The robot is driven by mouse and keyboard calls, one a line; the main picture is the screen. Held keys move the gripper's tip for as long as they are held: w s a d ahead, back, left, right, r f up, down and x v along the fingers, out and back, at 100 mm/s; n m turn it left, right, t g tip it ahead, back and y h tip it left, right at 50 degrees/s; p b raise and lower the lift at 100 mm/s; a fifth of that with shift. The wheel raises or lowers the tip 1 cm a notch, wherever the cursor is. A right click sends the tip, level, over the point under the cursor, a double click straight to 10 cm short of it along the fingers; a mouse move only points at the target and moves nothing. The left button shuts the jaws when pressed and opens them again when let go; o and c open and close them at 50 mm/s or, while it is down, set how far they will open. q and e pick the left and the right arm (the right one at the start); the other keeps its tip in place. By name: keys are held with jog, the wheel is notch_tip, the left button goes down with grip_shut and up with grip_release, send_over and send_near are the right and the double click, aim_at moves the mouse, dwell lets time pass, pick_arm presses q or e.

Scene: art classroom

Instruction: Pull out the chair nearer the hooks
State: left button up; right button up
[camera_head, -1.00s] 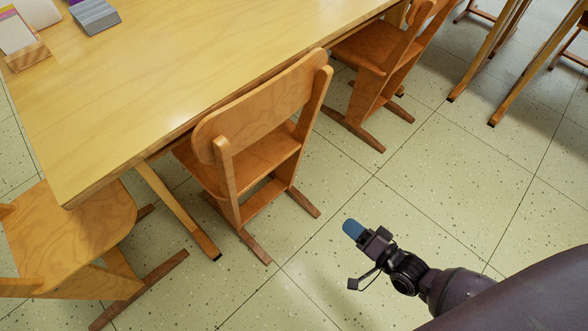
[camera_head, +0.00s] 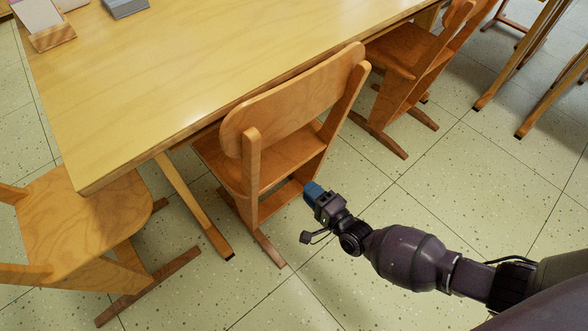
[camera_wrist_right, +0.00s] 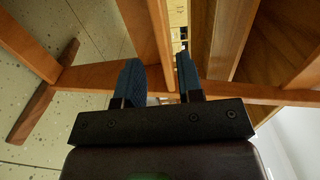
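A wooden chair (camera_head: 290,102) with a curved backrest stands at the long side of the table (camera_head: 190,85), its seat partly under the tabletop. A second chair (camera_head: 407,55) stands farther along that side, and a third (camera_head: 75,225) at the table's near end. No hooks are in view. My right gripper (camera_head: 313,190) is low beside the middle chair's rear frame. In the right wrist view, its blue fingers (camera_wrist_right: 161,78) are apart, with a wooden bar (camera_wrist_right: 160,35) of the chair showing between them. I cannot tell whether they touch it. My left gripper is out of view.
Speckled tile floor (camera_head: 385,215) is clear behind the middle chair. More wooden furniture legs (camera_head: 510,60) stand at the upper right. A card holder (camera_head: 50,35) and a grey stack (camera_head: 125,6) lie on the table.

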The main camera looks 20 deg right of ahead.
aim_at(291, 172)
jog(key=x, duration=1.1)
jog(key=shift+w+a, duration=0.1)
jog(key=shift+w, duration=0.05)
grip_shut()
dwell(1.0)
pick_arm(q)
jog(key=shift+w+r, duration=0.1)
